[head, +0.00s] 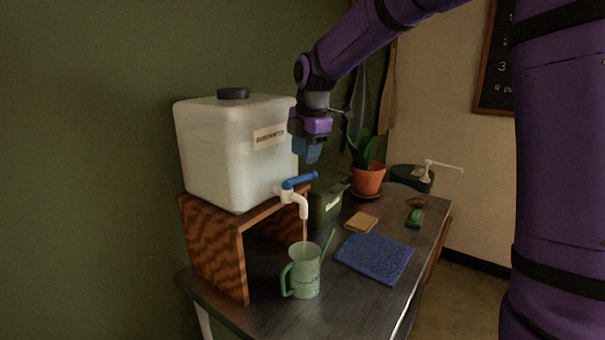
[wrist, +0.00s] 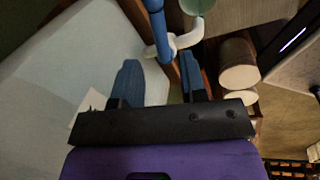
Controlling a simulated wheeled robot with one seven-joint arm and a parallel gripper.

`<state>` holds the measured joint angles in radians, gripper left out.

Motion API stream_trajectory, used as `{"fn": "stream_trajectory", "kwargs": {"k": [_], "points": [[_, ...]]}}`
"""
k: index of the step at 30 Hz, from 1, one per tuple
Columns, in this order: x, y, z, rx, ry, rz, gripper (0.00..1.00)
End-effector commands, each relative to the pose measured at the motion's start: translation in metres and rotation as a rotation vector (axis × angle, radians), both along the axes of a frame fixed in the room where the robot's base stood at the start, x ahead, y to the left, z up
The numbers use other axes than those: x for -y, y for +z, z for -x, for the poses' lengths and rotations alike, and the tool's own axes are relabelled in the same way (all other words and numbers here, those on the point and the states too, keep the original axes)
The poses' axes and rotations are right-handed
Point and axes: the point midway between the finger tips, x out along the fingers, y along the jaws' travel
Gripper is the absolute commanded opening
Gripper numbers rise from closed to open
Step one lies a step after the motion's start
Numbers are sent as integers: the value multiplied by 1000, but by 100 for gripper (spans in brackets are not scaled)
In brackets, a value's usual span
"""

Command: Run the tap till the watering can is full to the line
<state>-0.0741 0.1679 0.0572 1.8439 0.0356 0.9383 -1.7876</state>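A faint pale streak, like a thin stream, shows between tap and can. The water level and fill line cannot be made out. My gripper (head: 308,157) hangs above the lever, apart from it. In the wrist view its blue fingers (wrist: 160,62) are spread and empty, with the lever (wrist: 157,28) beyond them.
A wooden stand (head: 215,240) holds the container. On the dark table lie a blue cloth (head: 374,257), a sponge (head: 361,222) and a green object (head: 414,218). A dark green box (head: 325,205), a potted plant (head: 367,178) and a pump bucket (head: 408,178) stand farther back.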

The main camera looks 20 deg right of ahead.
Motion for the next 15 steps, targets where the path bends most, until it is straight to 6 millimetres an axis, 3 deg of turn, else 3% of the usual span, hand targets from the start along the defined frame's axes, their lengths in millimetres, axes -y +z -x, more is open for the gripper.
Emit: {"fn": "stream_trajectory", "kwargs": {"k": [6,15], "points": [[-2,-38,-6,-3,-2,1,39],[-4,-61,-11,0,-2,0,39]]}}
